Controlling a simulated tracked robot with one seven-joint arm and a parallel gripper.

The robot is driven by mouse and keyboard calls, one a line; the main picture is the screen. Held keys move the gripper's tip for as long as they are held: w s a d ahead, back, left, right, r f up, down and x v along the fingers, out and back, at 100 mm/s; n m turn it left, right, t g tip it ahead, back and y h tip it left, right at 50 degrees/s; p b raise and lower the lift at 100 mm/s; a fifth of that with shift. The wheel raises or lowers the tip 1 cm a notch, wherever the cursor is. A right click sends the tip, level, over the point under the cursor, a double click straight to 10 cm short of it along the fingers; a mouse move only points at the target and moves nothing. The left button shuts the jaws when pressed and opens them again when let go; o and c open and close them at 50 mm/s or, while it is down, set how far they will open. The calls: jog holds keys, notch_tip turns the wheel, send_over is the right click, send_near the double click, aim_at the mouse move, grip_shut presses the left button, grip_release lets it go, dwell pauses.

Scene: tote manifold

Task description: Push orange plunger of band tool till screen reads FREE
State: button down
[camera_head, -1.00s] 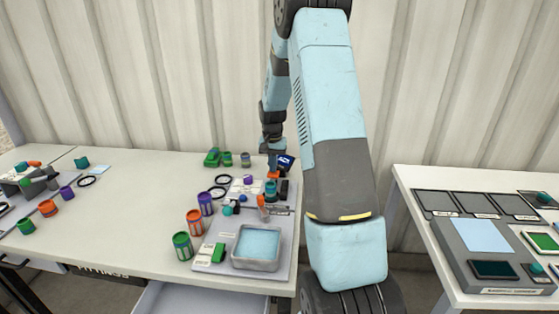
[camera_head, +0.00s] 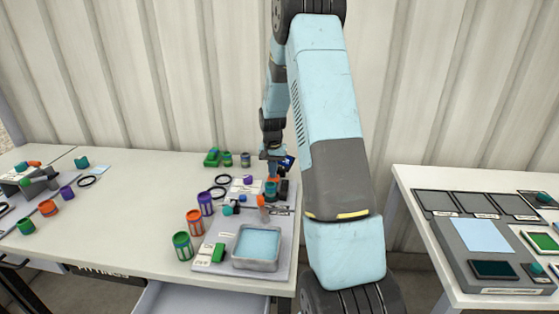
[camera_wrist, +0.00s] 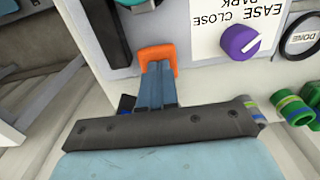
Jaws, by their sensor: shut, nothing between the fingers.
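The orange plunger (camera_wrist: 158,55) stands at the edge of a white panel in the wrist view. My gripper (camera_wrist: 156,68) is shut, its blue-grey fingertips right at the orange plunger, touching or very nearly so; how far the plunger is pressed I cannot tell. In the head view my gripper (camera_head: 272,170) points down over the band tool at the back right of the left table. The small blue screen (camera_head: 289,163) shows just right of my gripper, partly hidden, and its text is unreadable.
The panel carries a purple knob (camera_wrist: 240,42) and a black ring marked DONE (camera_wrist: 302,36). Green and blue rings (camera_wrist: 291,108) lie at the right. Purple, orange and green canisters (camera_head: 195,222) and a blue-filled tray (camera_head: 256,247) stand in front of the tool.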

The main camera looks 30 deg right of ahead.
jog(key=shift+r, duration=1.8)
